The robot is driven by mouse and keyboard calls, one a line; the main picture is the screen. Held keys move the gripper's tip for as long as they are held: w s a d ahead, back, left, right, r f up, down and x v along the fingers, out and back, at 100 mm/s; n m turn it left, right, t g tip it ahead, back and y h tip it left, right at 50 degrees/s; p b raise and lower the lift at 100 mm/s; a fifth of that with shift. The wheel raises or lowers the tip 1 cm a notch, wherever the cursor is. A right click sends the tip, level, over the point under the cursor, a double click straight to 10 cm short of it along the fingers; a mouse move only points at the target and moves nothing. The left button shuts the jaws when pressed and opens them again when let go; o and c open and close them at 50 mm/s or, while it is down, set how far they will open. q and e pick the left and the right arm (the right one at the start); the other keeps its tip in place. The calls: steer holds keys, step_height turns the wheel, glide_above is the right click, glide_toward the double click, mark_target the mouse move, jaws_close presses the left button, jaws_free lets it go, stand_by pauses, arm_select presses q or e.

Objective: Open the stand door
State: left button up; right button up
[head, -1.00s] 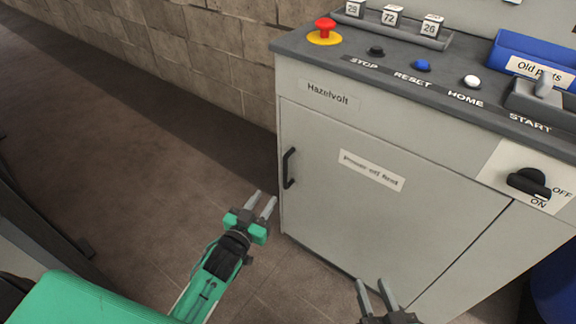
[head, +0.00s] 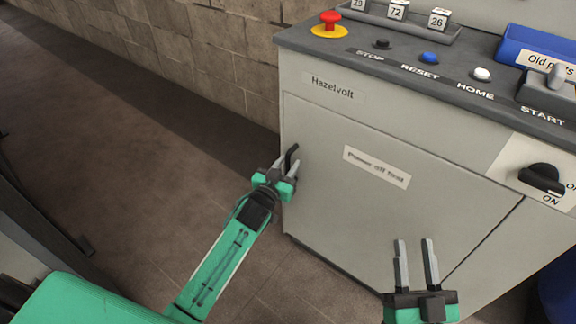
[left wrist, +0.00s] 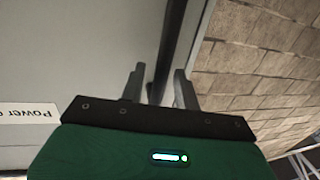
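The stand door (head: 345,215) is the grey front panel of the stand and looks closed. It bears a "Power off first" label (head: 377,167), which partly shows in the left wrist view (left wrist: 26,111). A black bar handle (head: 292,156) is at the door's left edge. My left gripper (head: 286,165) is at the handle. In the left wrist view the dark handle (left wrist: 166,68) passes between its two fingers, with gaps showing, so the fingers are open around it. My right gripper (head: 414,242) is open and empty in front of the door's lower right part.
A black rotary knob (head: 541,179) marked ON and OFF is on the stand's right front. The top carries a red emergency button (head: 330,24), several push buttons and a blue bin (head: 537,52).

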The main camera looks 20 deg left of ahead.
arm_select(q)
steer(key=shift+w+d, duration=0.1)
steer(key=shift+w, duration=0.25)
steer(key=shift+c, duration=0.2)
jaws_close()
steer(key=shift+s, duration=0.1)
